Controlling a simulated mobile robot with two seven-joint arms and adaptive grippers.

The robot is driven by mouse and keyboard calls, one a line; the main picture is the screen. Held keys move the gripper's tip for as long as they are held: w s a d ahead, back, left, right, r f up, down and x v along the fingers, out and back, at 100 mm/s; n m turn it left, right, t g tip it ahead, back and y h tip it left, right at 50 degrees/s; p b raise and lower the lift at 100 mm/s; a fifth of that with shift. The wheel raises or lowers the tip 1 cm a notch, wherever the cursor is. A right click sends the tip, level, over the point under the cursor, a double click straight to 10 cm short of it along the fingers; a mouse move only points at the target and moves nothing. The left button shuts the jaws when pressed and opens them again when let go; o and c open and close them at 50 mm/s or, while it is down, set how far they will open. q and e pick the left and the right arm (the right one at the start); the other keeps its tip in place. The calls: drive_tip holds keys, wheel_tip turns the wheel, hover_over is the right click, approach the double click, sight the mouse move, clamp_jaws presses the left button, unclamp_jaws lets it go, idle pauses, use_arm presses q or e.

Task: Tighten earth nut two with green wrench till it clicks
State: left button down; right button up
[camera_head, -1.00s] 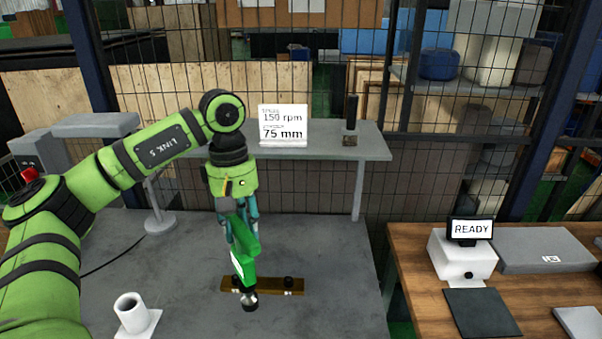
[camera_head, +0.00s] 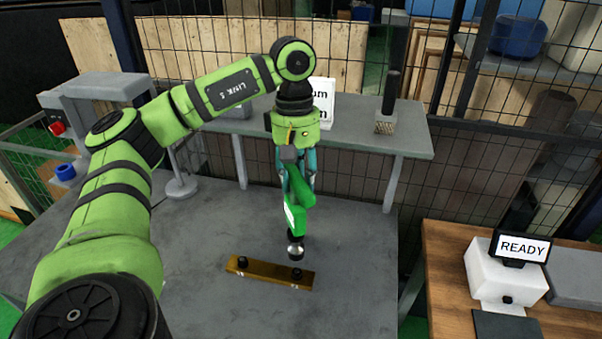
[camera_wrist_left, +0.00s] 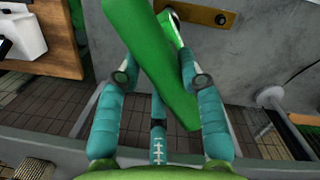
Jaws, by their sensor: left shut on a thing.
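My left gripper (camera_head: 297,182) is shut on the green wrench (camera_head: 298,205). The wrench points down, its dark and silver head (camera_head: 296,250) just above the right end of a brass bar (camera_head: 262,271). The bar lies on the grey table and carries two dark nuts, a left one (camera_head: 242,262) and a right one (camera_head: 297,274). The head appears apart from the right nut, though depth is hard to judge. In the left wrist view the wrench (camera_wrist_left: 150,62) runs between the teal fingers, and one nut (camera_wrist_left: 222,17) shows on the bar. My right gripper is out of view.
A grey shelf (camera_head: 375,135) with a sign and a dark upright tool stands behind. A wooden bench (camera_head: 445,275) at right holds a white box with a READY display (camera_head: 522,248). The grey table (camera_head: 215,240) around the bar is mostly clear.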

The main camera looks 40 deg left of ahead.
sight(299, 210)
use_arm(q)
drive_tip(key=shift+w+f+b, duration=0.1)
drive_tip(key=shift+f+b, duration=0.75)
wheel_tip(299, 210, down, 3)
drive_tip(key=shift+r+b, duration=0.2)
drive_tip(key=shift+b, duration=0.9)
drive_tip(key=shift+f+b, duration=0.45)
drive_tip(key=shift+f, duration=0.15)
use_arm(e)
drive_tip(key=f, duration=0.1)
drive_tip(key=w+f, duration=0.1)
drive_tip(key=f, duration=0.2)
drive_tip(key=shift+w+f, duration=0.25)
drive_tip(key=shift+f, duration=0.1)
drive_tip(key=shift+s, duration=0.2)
use_arm(q)
drive_tip(key=shift+f, duration=0.25)
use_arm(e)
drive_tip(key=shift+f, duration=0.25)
use_arm(q)
drive_tip(key=shift+f+b, duration=1.4)
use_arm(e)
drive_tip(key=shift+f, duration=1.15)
use_arm(q)
drive_tip(key=shift+f, duration=0.25)
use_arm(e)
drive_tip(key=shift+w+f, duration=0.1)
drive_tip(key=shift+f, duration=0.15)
